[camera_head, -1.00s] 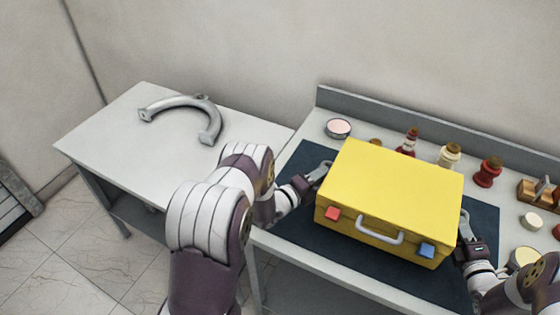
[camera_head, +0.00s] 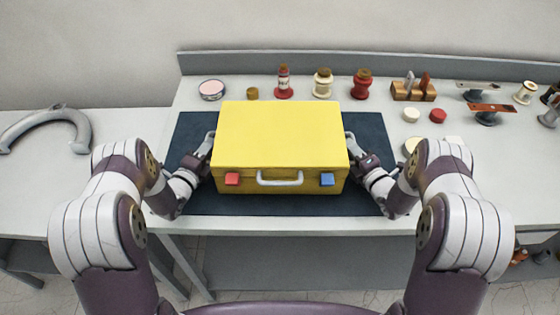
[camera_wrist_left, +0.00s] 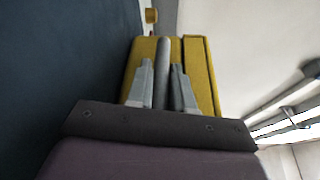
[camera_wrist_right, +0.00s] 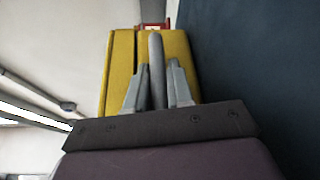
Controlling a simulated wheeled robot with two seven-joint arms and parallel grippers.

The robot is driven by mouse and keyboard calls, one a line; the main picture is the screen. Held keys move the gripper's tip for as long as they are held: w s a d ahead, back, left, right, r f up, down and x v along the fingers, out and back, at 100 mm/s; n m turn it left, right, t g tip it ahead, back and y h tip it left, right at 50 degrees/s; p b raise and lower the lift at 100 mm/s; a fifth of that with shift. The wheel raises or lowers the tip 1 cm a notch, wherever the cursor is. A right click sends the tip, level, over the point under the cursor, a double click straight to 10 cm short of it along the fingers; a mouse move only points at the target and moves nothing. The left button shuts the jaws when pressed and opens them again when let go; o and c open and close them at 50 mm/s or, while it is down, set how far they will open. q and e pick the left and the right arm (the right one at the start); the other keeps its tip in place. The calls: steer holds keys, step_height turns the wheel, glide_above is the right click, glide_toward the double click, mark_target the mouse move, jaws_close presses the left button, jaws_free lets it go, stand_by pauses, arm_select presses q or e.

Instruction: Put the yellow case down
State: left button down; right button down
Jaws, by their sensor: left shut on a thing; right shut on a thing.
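The yellow case (camera_head: 282,135) is level over the dark mat (camera_head: 200,203) on the workbench, its front grip, red latch (camera_head: 232,179) and blue latch (camera_head: 326,179) facing me. I cannot tell whether its underside touches the mat. My left gripper (camera_head: 209,144) is at the case's left end, shut on a grey side handle (camera_wrist_left: 162,70). My right gripper (camera_head: 350,144) is at the right end, shut on the matching grey handle (camera_wrist_right: 156,65). Both wrist views show the fingers on either side of the handle bar.
Behind the case stand a round tin (camera_head: 212,89), a red bottle (camera_head: 283,82), a cream jar (camera_head: 322,83) and a red jar (camera_head: 362,84). A wooden rack (camera_head: 413,90) and small parts lie to the right. A grey horseshoe-shaped part (camera_head: 50,122) lies on the left table.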

arm_select(q)
steer(key=c, duration=1.2)
jaws_free()
steer(key=shift+f, duration=0.15)
arm_select(e)
steer(key=c, duration=1.2)
jaws_free()
steer(key=shift+f, duration=0.15)
arm_select(q)
steer(key=shift+o, duration=1)
steer(key=shift+s, duration=0.1)
arm_select(e)
steer(key=shift+o, duration=1)
steer(key=shift+s, duration=0.1)
arm_select(q)
steer(key=v, duration=1.1)
steer(key=shift+s+a, duration=0.2)
steer(key=shift+s, duration=0.25)
arm_select(e)
steer(key=shift+s+d, duration=0.15)
steer(key=shift+s, duration=0.1)
steer(key=v, duration=1.1)
steer(key=shift+s, duration=0.25)
steer(key=shift+w, duration=0.1)
